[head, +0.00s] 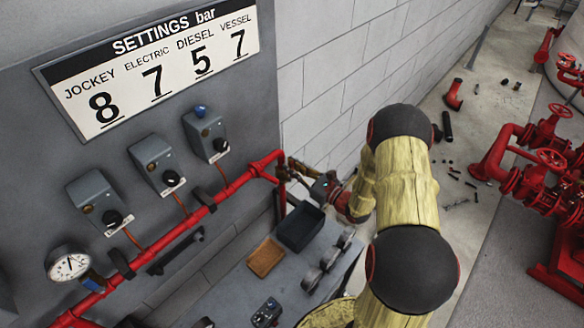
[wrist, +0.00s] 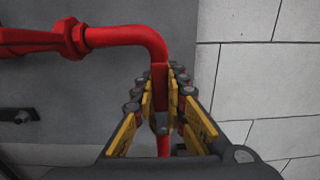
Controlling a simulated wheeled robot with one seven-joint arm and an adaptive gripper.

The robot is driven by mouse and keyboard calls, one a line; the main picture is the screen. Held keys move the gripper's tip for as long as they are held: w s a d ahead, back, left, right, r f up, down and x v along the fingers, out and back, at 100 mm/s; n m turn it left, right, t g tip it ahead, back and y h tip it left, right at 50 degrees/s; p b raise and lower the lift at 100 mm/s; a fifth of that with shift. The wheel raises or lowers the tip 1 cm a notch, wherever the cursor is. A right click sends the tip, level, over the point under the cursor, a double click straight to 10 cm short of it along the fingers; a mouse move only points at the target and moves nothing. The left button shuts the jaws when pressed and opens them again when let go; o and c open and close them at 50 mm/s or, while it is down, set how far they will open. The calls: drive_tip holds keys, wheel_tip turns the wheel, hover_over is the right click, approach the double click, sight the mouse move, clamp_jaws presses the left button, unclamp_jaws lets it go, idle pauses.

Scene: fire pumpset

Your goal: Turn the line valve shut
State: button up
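A red pipe (head: 222,194) runs along the grey panel and bends down at its right end. In the wrist view the bend (wrist: 140,38) leads into a vertical stretch (wrist: 160,78). My gripper (wrist: 161,85) has its two yellow-padded fingers on either side of this stretch, with a narrow gap between the tips. A small grey part (wrist: 161,124) shows between the fingers; I cannot tell whether it is the valve or whether the fingers touch it. In the head view my gripper (head: 292,170) is at the pipe's right end. No valve handle is clearly visible there.
A dark bin (head: 300,228) and a brown tray (head: 265,257) stand on the bench below. A pressure gauge (head: 70,263) and three switch boxes (head: 157,162) are on the panel. A white block wall (head: 335,75) is close on the right. Red pumps (head: 545,170) stand farther right.

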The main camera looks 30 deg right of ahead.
clamp_jaws()
drive_tip(key=shift+a+n, duration=0.15)
drive_tip(key=shift+n, duration=0.15)
idle(0.4)
drive_tip(key=a+n+b, duration=0.1)
drive_tip(key=n+b, duration=0.1)
drive_tip(key=s+a+f+n+b, duration=0.1)
drive_tip(key=n+b, duration=0.1)
drive_tip(key=shift+s+a+b, duration=0.1)
drive_tip(key=shift+a+b, duration=0.25)
drive_tip(key=s+a+f+n+b, duration=0.1)
drive_tip(key=a+f+n+b, duration=0.3)
drive_tip(key=n+b, duration=0.9)
wheel_tip(320, 180, down, 3)
drive_tip(key=b, duration=0.6)
drive_tip(key=shift+s, duration=0.35)
drive_tip(key=shift+a+n, duration=0.1)
drive_tip(key=shift+n, duration=0.2)
drive_tip(key=o, duration=0.5)
unclamp_jaws()
drive_tip(key=shift+o, duration=0.4)
